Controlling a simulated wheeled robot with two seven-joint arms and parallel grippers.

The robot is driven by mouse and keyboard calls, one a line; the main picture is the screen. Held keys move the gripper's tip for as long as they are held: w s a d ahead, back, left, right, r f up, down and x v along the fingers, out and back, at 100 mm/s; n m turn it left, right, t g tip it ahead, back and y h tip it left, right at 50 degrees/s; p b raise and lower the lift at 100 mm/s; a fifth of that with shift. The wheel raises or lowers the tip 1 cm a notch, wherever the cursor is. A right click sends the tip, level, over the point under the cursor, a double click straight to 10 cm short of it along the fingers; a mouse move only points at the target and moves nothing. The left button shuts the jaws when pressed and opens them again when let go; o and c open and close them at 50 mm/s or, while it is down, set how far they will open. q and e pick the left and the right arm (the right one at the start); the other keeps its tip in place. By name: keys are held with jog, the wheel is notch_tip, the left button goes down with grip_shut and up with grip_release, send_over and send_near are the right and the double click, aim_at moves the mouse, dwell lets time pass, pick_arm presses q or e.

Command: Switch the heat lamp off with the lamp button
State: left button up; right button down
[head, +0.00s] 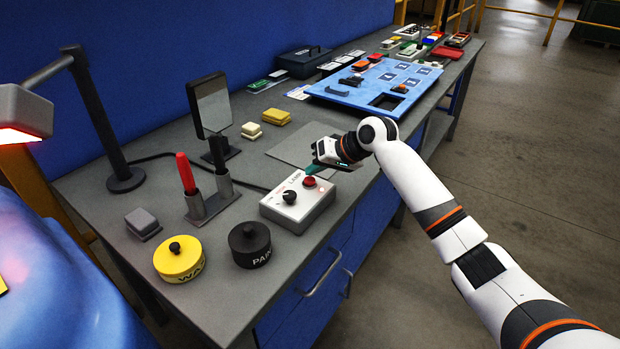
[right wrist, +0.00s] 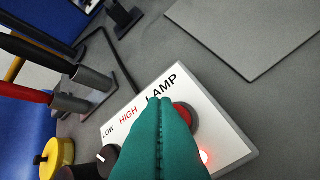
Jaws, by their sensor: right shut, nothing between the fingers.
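The white lamp control box (head: 284,212) sits on the grey bench with a red button (head: 310,182) and a black knob (head: 289,197). In the right wrist view, the box (right wrist: 228,146) reads LOW, HIGH and LAMP, and a small red light (right wrist: 205,157) glows beside the red button (right wrist: 183,113). The heat lamp (head: 22,112) at the left glows red underneath. My right gripper (head: 311,169) is shut and empty, its green fingertips (right wrist: 160,101) just over the button, partly hiding it in the wrist view. I cannot tell whether they touch it. My left gripper is out of view.
A yellow tin (head: 179,263) and a black tin (head: 250,249) stand left of the box. A holder (head: 210,207) with red and black sticks and a mirror (head: 210,104) stand behind. A blue board (head: 350,92) lies farther back. A flat grey plate (head: 290,148) lies behind the gripper.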

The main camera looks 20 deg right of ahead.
aim_at(315, 182)
jog(key=shift+f, duration=0.1)
jog(key=shift+f, duration=0.5)
dwell(0.3)
jog(key=shift+p, duration=0.3)
jog(key=shift+r+p, duration=0.65)
jog(key=shift+p, duration=0.25)
notch_tip(315, 182, up, 6)
jog(key=p, duration=0.7)
